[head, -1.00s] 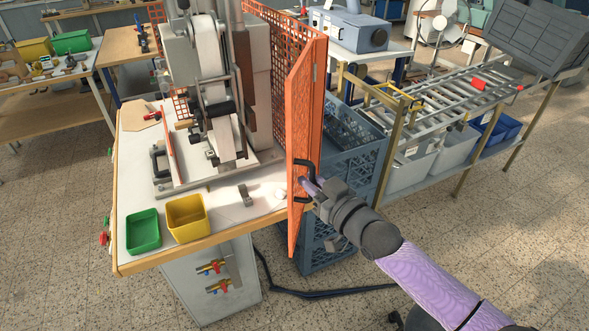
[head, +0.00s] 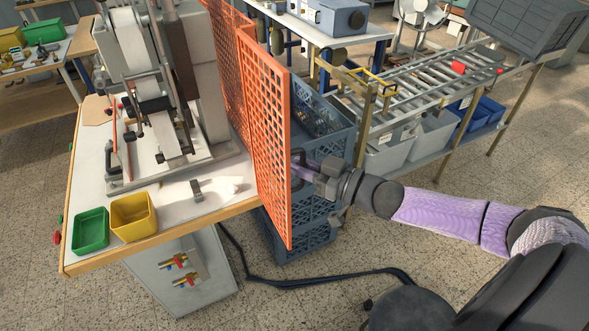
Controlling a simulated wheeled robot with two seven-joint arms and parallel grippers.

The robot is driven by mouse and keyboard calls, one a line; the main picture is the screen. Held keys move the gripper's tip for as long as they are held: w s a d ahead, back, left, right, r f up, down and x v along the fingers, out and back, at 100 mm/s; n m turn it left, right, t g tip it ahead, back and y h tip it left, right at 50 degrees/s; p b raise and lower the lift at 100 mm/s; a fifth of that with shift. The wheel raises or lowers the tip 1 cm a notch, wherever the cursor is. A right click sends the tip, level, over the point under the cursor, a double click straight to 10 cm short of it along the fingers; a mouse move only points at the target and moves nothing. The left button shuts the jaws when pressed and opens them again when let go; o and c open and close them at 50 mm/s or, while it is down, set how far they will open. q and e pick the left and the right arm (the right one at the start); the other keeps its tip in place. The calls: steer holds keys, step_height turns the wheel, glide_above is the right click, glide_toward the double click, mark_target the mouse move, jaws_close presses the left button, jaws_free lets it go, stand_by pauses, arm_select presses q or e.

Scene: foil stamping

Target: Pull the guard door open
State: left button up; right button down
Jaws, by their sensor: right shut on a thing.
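The guard door (head: 266,130) is an orange mesh panel on the right side of the stamping machine (head: 150,100). It joins a second orange mesh panel (head: 226,70) behind it. The door stands swung out, its free edge toward me past the right edge of the bench. A dark handle (head: 298,156) sits near that free edge, on the door's right side, and is partly hidden. My right gripper (head: 303,167) is shut on the handle, reaching in from the right. Its fingertips are partly hidden by the door edge. My left gripper is not in view.
The white bench (head: 175,205) holds a green bin (head: 91,230) and a yellow bin (head: 133,216) at its front. Blue crates (head: 318,140) stand close behind my gripper. A roller conveyor (head: 425,85) is at the back right. A dark hose (head: 300,280) crosses the floor.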

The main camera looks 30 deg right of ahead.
steer(key=shift+d+r, duration=0.1)
steer(key=shift+d, duration=0.05)
steer(key=c, duration=0.7)
jaws_free()
steer(key=shift+w, duration=0.15)
steer(key=p+v, duration=0.2)
steer(key=v, duration=0.8)
steer(key=shift+p, duration=0.3)
